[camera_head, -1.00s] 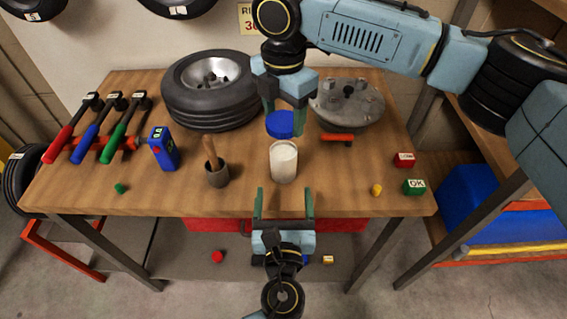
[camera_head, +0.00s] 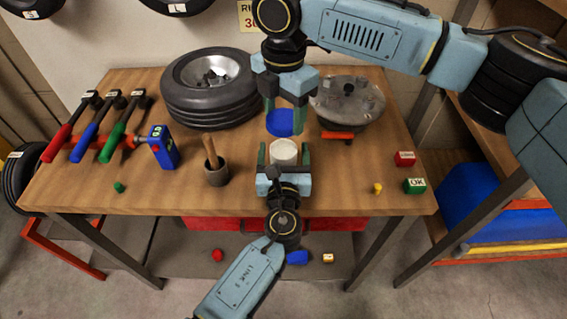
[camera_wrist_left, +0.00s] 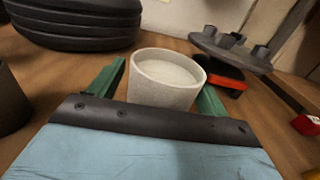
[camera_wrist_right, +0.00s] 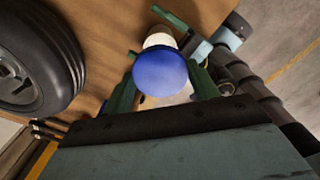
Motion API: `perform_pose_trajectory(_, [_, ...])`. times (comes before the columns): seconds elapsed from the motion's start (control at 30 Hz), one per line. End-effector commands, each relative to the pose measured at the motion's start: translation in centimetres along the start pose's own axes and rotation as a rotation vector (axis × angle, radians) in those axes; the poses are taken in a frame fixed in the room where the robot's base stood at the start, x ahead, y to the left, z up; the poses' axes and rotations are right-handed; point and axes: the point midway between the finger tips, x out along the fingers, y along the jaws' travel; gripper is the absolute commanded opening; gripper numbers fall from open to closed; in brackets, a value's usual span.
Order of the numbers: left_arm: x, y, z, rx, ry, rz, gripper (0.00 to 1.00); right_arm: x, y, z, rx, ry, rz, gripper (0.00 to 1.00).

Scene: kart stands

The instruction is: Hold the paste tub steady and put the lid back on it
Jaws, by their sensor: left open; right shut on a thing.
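The white paste tub (camera_head: 284,151) stands upright on the bench, its open top showing pale paste inside. My left gripper (camera_head: 284,158) is open with its green fingers on either side of the tub; the left wrist view shows the tub (camera_wrist_left: 165,85) between them, and I cannot tell whether they touch it. My right gripper (camera_head: 286,112) is shut on the blue lid (camera_head: 281,124) and holds it in the air behind and above the tub. In the right wrist view the lid (camera_wrist_right: 160,73) covers part of the tub (camera_wrist_right: 158,41).
A tyre (camera_head: 211,98) and a grey metal disc (camera_head: 347,103) stand behind. An orange-handled tool (camera_head: 338,135) lies to the right.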

Motion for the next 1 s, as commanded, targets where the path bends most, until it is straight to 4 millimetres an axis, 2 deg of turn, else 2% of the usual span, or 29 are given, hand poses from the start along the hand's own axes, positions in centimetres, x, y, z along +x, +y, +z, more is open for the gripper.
perform_pose_trajectory(0.2, [0.0, 0.0, 0.0, 0.0, 0.0, 0.0, 0.77, 0.0, 0.0, 0.0, 0.0, 0.0, 0.0, 0.38])
perform_pose_trajectory(0.23, [0.0, 0.0, 0.0, 0.0, 0.0, 0.0, 0.75, 0.0, 0.0, 0.0, 0.0, 0.0, 0.0, 0.38])
perform_pose_trajectory(0.73, [0.0, 0.0, 0.0, 0.0, 0.0, 0.0, 0.11, 0.0, 0.0, 0.0, 0.0, 0.0, 0.0, 0.38])
perform_pose_trajectory(0.87, [0.0, 0.0, 0.0, 0.001, 0.0, 0.0, 0.11, 0.9, 0.0, 0.0, 0.0, 0.002, -0.002, 0.38])
perform_pose_trajectory(1.0, [0.0, 0.0, 0.0, 0.001, 0.0, 0.0, 0.11, 3.0, -0.1, 0.0, 0.001, 0.002, -0.003, 0.38])
